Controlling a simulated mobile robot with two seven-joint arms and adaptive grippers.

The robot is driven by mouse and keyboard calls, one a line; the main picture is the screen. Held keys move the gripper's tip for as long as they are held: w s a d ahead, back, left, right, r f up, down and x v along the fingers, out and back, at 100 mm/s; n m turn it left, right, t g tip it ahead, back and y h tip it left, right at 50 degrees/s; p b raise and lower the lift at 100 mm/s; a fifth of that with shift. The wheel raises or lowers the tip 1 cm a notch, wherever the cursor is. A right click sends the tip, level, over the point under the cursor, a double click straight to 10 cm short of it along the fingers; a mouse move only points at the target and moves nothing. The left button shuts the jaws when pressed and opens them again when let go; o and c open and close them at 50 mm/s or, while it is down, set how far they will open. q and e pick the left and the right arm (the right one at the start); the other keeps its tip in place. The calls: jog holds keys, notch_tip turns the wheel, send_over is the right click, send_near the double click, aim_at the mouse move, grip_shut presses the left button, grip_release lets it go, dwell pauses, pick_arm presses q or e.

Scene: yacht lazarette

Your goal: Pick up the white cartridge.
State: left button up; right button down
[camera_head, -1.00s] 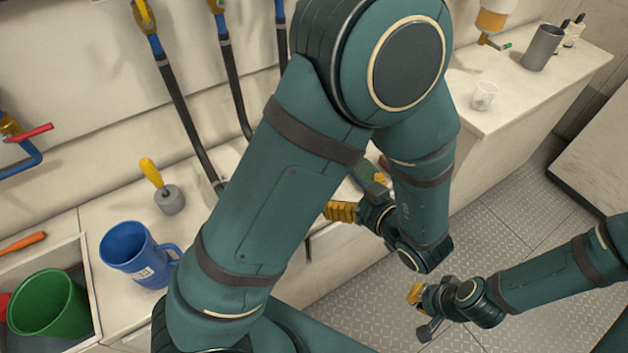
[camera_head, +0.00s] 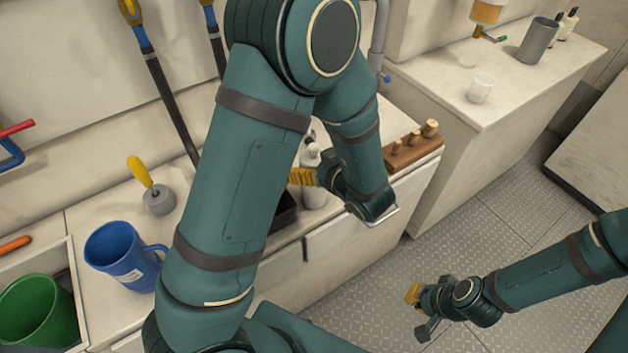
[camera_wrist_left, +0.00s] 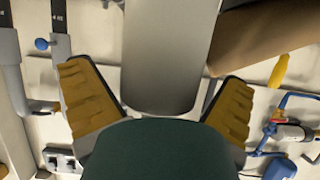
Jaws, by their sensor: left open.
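The white cartridge (camera_head: 314,198) stands on the counter in the head view, partly hidden by my left gripper and arm. Its pale top shows above the gripper. In the left wrist view a pale grey-white cylinder (camera_wrist_left: 170,55), which looks like the cartridge, lies between the two yellow finger pads. My left gripper (camera_head: 303,176) is open, with gaps beside the cylinder in the wrist view (camera_wrist_left: 160,100). Whether a pad touches it cannot be told. My right gripper (camera_head: 418,310) is apart from it, over the floor, with its fingers spread and nothing seen between them.
A black tray (camera_head: 283,214) is beside the cartridge, partly behind my arm. A wooden rack with pegs (camera_head: 415,152) stands to its right. A brown cylinder (camera_wrist_left: 265,42) shows close by in the wrist view.

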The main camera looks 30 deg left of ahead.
pick_arm(q)
jog(key=shift+c, duration=0.3)
jog(key=c, duration=1.2)
